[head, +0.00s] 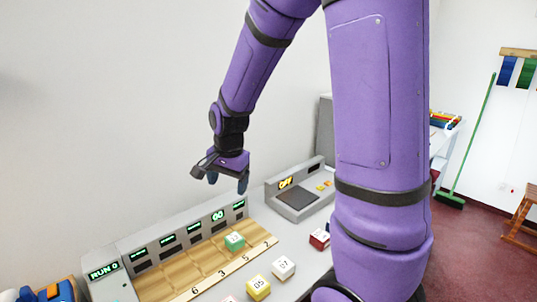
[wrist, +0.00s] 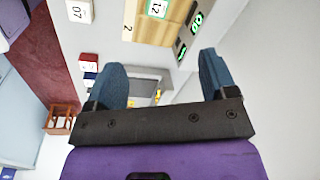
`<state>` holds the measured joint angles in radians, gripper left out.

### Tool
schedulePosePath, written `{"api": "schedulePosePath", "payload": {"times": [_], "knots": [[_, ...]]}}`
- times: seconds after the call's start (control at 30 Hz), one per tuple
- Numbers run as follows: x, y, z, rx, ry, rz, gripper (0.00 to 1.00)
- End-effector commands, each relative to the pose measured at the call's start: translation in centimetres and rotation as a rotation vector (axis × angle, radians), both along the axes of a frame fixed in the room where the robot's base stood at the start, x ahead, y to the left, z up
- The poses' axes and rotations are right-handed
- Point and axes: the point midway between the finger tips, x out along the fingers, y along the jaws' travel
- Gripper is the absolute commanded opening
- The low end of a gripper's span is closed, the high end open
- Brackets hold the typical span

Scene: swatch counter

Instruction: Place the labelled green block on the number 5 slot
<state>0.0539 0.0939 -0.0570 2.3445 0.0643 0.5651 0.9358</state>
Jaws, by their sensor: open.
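The green block (head: 234,241) with a white label on top sits on the wooden slot board (head: 263,235), in the column that lines up with the printed 5 and the lit GO display. In the wrist view the green block (wrist: 157,8) shows at the top edge, its label seeming to read 12. My gripper (head: 227,182) is open and empty, raised above and apart from the block and board. In the wrist view my gripper (wrist: 162,65) has its two blue fingers spread with nothing between them.
A white block marked 07 (head: 284,267), a yellow block marked 05 (head: 258,288) and a red block (head: 319,239) lie on the counter in front of the board. A grey console (head: 300,197) with an OFF display stands right of the board. My arm hides part of the counter.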

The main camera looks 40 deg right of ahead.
Motion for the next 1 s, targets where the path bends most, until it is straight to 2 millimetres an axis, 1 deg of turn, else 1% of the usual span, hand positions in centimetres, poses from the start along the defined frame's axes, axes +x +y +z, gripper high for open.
{"api": "schedulePosePath", "payload": {"times": [0.03, 0.2, 0.37, 0.5, 0.7, 0.8, 0.9, 1.0], "knots": [[-0.8, 0.4, 1.7, -0.008, -0.024, 0.054, 0.78], [-4.0, 1.4, 6.3, -0.043, -0.086, 0.253, 0.78], [-7.4, 2.2, 10.0, -0.091, -0.143, 0.439, 0.78], [-10.6, 2.9, 12.6, -0.142, -0.19, 0.599, 0.78], [-15.6, 3.6, 15.4, -0.228, -0.25, 0.819, 0.78], [-17.7, 3.8, 16.2, -0.27, -0.27, 0.912, 0.78], [-19.3, 3.9, 16.7, -0.305, -0.286, 0.983, 0.78], [-20.3, 4.0, 16.9, -0.327, -0.293, 1.026, 0.78]]}}
